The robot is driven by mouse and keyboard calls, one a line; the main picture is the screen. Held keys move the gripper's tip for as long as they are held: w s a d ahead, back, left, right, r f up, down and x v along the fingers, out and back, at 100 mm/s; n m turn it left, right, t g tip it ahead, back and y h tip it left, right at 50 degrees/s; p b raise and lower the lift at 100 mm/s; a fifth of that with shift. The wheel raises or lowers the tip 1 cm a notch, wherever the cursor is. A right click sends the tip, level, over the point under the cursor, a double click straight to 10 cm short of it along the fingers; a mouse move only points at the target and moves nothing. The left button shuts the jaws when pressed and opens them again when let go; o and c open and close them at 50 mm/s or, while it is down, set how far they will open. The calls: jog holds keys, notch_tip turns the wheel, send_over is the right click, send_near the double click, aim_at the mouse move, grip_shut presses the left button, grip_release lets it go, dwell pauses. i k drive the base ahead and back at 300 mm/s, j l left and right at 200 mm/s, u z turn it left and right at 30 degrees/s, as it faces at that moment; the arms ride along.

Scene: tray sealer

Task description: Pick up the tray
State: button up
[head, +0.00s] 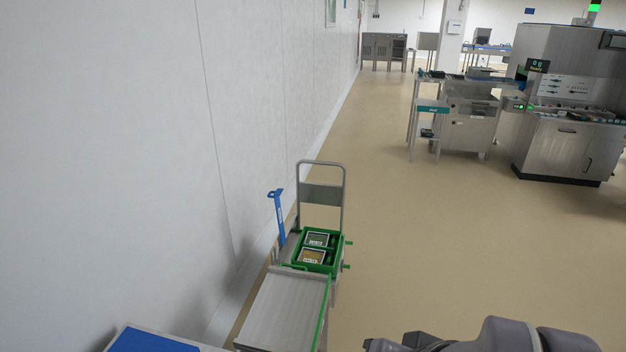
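Two small trays lie in a green crate (337,256) on a wheeled cart by the left wall. The rear tray (318,239) looks dark with a pale edge. The front tray (312,257) has a brownish content and a pale edge with a label. They are too small to read. I cannot tell which of them is the task's tray. Grey links of my arm show at the bottom right edge. My gripper is outside the picture, so what it holds is hidden.
The cart has a tall grey handle (321,194). A blue upright piece (278,215) stands beside it. A metal surface (283,308) with a green edge lies in front. A blue surface (150,343) shows bottom left. Machines (568,140) stand back right. The middle floor (440,230) is clear.

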aim_at(312, 237)
jog(key=i+l+z, duration=0.1)
jog(key=i+l, duration=0.15)
jog(key=i, duration=0.35)
jog(key=i+l+z, duration=0.1)
jog(key=i, duration=0.5)
jog(key=i+l, duration=0.25)
jog(key=i, duration=0.35)
jog(key=i+l+z, duration=0.15)
jog(key=i, duration=0.45)
jog(key=i+l+u, duration=0.1)
jog(key=i+u, duration=0.35)
jog(key=i+l+u, duration=0.25)
jog(key=u, duration=0.2)
jog(key=i+l+u, duration=0.25)
jog(key=u, duration=0.15)
jog(key=i+l+u, duration=0.2)
jog(key=l+u, duration=0.25)
jog(key=i+l+u, duration=0.15)
jog(key=l+u, duration=0.3)
jog(key=l, duration=0.1)
